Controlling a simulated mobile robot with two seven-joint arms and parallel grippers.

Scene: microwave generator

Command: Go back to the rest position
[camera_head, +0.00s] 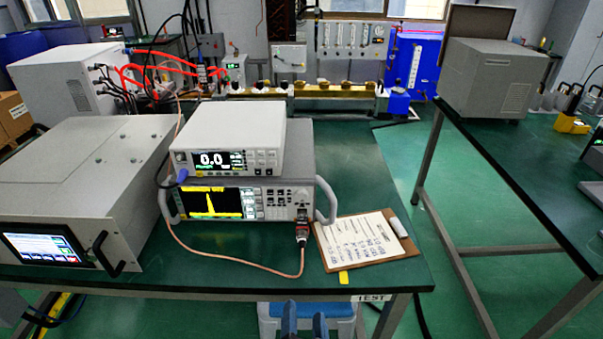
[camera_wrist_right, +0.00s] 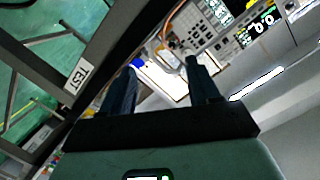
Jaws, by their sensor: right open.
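My right gripper (camera_head: 305,318) shows at the bottom middle of the head view, just in front of the near edge of the green table (camera_head: 375,285). Its two dark fingers are apart with nothing between them. In the right wrist view the open fingers (camera_wrist_right: 161,75) point toward the table edge with its TEST label (camera_wrist_right: 80,75) and the instruments beyond. The gripper appears clear of the table. My left gripper is not in the head view.
Two stacked instruments (camera_head: 228,140), a grey generator box (camera_head: 80,180) with a lit screen and a clipboard (camera_head: 365,240) stand on the table. A cable loops near the front edge. A second green table (camera_head: 500,140) carries a grey box (camera_head: 490,80) at right. Open floor lies between.

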